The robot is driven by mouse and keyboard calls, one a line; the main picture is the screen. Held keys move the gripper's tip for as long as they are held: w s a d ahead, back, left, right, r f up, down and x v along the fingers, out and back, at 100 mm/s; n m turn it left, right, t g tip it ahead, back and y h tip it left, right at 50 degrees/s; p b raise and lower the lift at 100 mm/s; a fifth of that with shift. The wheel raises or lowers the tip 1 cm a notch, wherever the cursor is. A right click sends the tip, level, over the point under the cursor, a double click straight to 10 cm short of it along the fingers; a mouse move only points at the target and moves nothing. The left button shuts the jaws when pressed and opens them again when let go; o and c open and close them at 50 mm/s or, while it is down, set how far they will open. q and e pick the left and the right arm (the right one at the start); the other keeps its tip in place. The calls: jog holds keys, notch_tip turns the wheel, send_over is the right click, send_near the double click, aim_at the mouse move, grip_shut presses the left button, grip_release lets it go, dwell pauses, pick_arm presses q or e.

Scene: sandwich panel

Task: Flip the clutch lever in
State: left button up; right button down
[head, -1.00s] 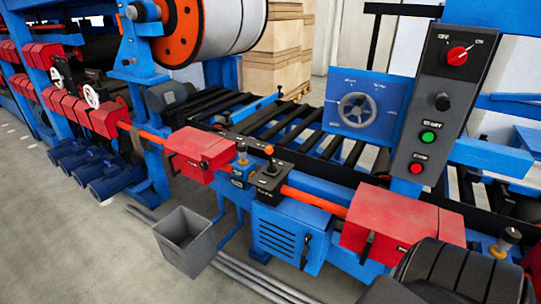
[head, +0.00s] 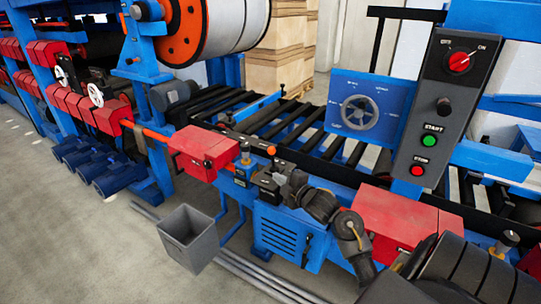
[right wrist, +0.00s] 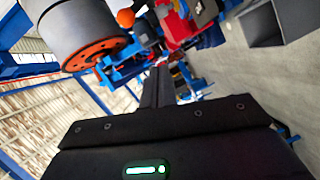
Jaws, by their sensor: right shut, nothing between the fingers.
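A lever with an orange ball knob (right wrist: 126,18) shows at the upper left of the right wrist view, apart from my fingers; I take it to be the clutch lever. My left gripper is out of view.
Red guard boxes (head: 205,150) (head: 398,217) stand on both sides of the lever housing. A control panel (head: 444,105) with a knob and buttons rises at the right. A grey bin (head: 188,238) stands at the front, with open floor to its left.

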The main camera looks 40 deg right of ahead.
jog(key=r, duration=0.3)
jog(key=shift+s+d+r+n+t, duration=0.1)
jog(key=shift+s+r+n+t, duration=0.2)
jog(key=shift+n, duration=0.1)
jog(key=shift+w, duration=0.1)
jog(key=p, duration=0.3)
send_over(273, 160)
jog(key=s+a, duration=0.3)
jog(key=a, duration=0.2)
jog(key=f, duration=0.1)
jog(key=shift+w+d+f, duration=0.15)
jog(key=shift+d+f, duration=0.2)
jog(key=shift+d, duration=0.35)
jog(key=shift+r, duration=0.1)
